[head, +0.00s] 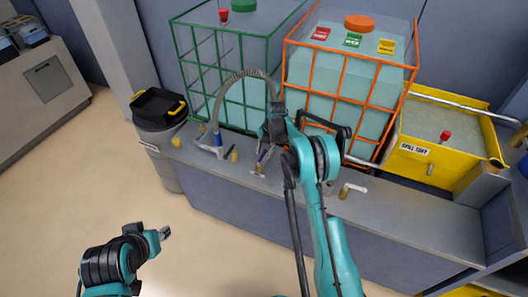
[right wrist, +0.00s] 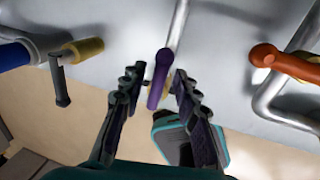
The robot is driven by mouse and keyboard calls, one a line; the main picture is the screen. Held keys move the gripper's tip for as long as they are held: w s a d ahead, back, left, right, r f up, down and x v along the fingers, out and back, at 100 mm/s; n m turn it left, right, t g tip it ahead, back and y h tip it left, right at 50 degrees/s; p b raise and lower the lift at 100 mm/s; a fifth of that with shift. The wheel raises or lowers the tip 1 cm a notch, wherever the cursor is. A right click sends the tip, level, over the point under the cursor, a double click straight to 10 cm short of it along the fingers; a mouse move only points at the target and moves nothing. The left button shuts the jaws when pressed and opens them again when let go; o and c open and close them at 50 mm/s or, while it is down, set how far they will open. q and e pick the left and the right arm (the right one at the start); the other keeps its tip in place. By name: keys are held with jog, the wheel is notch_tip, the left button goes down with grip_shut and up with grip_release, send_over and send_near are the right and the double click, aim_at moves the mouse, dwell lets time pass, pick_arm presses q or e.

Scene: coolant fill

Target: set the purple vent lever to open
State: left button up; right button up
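The purple vent lever (right wrist: 158,80) shows in the right wrist view, on a pipe above the grey counter. Its handle points down in the picture, toward my wrist. My right gripper (right wrist: 159,75) is open, with one dark finger on each side of the lever and a visible gap on both sides. In the head view the right gripper (head: 264,153) is at the counter's front edge, and its fingers and my arm largely hide the lever. My left gripper (head: 164,233) is over the floor at lower left, away from the counter; its fingers are too small to read.
An orange lever (right wrist: 266,56) and bent pipe lie right of the purple one; a dark-handled brass valve (right wrist: 62,85) lies left. Behind the counter (head: 400,215) stand a green-caged tank (head: 195,75), an orange-caged tank (head: 340,75) and a yellow bin (head: 415,165). Floor at left is clear.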

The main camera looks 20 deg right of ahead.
notch_tip(320, 180, up, 12)
jog(key=s+d, duration=0.1)
jog(key=shift+s+d, duration=0.2)
jog(key=shift+d, duration=0.2)
dwell(0.6)
jog(key=s+a+r+m+t+h, duration=0.1)
jog(key=s+a+r+m+t, duration=0.25)
jog(key=s+r+m, duration=1.2)
jog(key=s+f+m+t, duration=0.1)
jog(key=s+m, duration=0.5)
jog(key=s, duration=0.5)
jog(key=s+a+f+m+t, duration=0.1)
jog(key=s+f+m, duration=0.1)
jog(key=s+m, duration=0.5)
jog(key=s, duration=0.5)
jog(key=shift+a+f+h, duration=0.3)
jog(key=shift+h, duration=0.1)
